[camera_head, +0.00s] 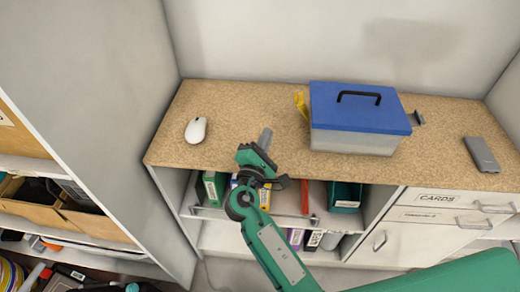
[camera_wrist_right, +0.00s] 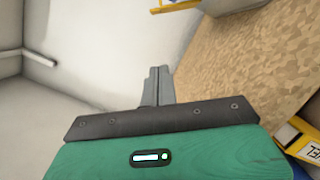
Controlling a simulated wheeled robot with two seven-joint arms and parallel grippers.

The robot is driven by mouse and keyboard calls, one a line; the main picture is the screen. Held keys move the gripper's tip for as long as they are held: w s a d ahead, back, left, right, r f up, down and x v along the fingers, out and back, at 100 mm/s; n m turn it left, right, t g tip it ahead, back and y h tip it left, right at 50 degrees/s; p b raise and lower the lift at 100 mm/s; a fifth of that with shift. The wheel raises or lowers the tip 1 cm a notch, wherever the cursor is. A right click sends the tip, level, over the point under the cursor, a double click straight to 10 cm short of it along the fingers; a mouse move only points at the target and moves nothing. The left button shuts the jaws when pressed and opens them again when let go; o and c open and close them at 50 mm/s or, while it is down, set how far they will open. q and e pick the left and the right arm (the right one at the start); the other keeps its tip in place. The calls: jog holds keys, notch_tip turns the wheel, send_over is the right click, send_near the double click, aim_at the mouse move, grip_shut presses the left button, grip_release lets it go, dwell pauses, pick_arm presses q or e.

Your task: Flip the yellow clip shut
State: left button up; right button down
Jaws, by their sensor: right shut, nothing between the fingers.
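A box with a blue lid (camera_head: 350,113) and a black handle stands on the cork-coloured countertop, its lid down. The yellow clip (camera_head: 301,104) sticks out from the box's left side and looks swung outward. A yellow piece, probably this clip, shows at the top edge of the right wrist view (camera_wrist_right: 176,5), beside the box's pale wall (camera_wrist_right: 228,5). My right gripper (camera_head: 266,136) is above the counter's front edge, left of the box and apart from the clip. Its fingers are together and empty, and they also show in the right wrist view (camera_wrist_right: 159,82). My left gripper is not in view.
A dark clip (camera_head: 418,118) sticks out on the box's right side. A white mouse (camera_head: 196,130) lies at the left and a grey device (camera_head: 481,154) at the right. Open shelves with binders (camera_head: 214,188) are below the counter. The counter between mouse and box is clear.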

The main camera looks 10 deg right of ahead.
jog(key=p+x, duration=0.2)
jog(key=x, duration=0.7)
jog(key=shift+w+d+r, duration=0.1)
jog(key=shift+w+r, duration=0.1)
jog(key=shift+w, duration=0.05)
jog(key=d+p, duration=0.1)
jog(key=d+r, duration=0.1)
jog(key=d+r+p, duration=0.1)
jog(key=shift+s+d+p, duration=0.15)
jog(key=shift+s+p, duration=0.15)
jog(key=shift+s, duration=0.05)
jog(key=shift+f, duration=0.1)
